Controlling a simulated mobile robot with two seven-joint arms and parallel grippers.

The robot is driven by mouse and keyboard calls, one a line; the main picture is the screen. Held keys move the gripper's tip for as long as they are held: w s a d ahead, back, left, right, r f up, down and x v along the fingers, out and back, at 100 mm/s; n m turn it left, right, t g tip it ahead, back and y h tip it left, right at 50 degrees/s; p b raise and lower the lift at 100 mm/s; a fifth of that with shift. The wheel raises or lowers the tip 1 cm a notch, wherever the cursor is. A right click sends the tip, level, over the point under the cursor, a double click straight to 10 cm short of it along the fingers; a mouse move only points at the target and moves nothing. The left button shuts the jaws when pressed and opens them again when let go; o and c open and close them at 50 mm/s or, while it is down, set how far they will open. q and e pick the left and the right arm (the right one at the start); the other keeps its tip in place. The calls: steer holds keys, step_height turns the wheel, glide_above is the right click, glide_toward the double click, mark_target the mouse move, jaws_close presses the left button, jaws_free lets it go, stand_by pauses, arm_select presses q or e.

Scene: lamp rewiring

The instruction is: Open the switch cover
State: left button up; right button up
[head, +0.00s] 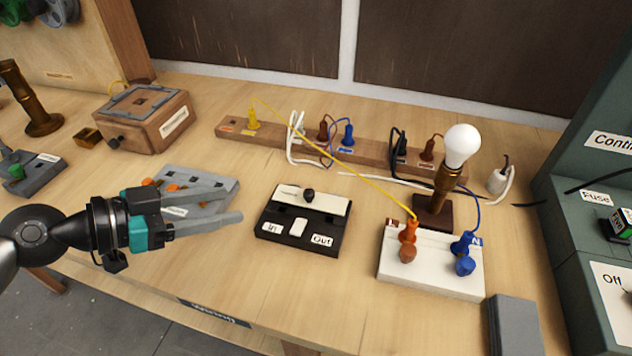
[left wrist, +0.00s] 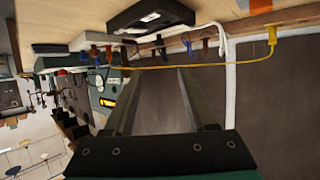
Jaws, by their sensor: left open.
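The switch box (head: 302,219) is a black case on the bench, with white "In" and "Out" labels along its front. Its white cover (head: 328,202) lies flat over the back part, with a small black knob (head: 308,194) on it. My left gripper (head: 233,203) is open and empty, to the left of the box, its fingers pointing toward it without touching. In the left wrist view the box (left wrist: 150,14) appears at the top, beyond the open fingers (left wrist: 161,74). My right gripper is not in view.
A grey tray (head: 225,184) with orange pieces lies behind my left fingers. A wooden strip (head: 270,138) with coloured plugs runs behind the box. A white terminal block (head: 432,277) and a bulb (head: 461,146) on a stand are to the right. A yellow wire (head: 340,158) crosses behind the box.

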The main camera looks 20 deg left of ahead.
mark_target(305, 193)
arm_select(q)
steer(key=b+x, duration=0.1)
steer(key=x, duration=0.4)
steer(key=shift+w+d+f, duration=0.2)
steer(key=shift+w, duration=0.1)
steer(key=shift+x, duration=1.15)
steer(key=shift+w+d+f, duration=0.2)
steer(key=shift+w+d, duration=0.3)
steer(key=x, duration=0.4)
steer(key=shift+b, duration=0.4)
steer(key=shift+w+d+f, duration=0.25)
steer(key=shift+w+d, duration=0.05)
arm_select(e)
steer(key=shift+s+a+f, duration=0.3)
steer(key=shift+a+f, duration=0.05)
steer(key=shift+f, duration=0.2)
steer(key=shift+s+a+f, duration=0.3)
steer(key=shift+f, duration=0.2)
arm_select(q)
steer(key=shift+c, duration=0.2)
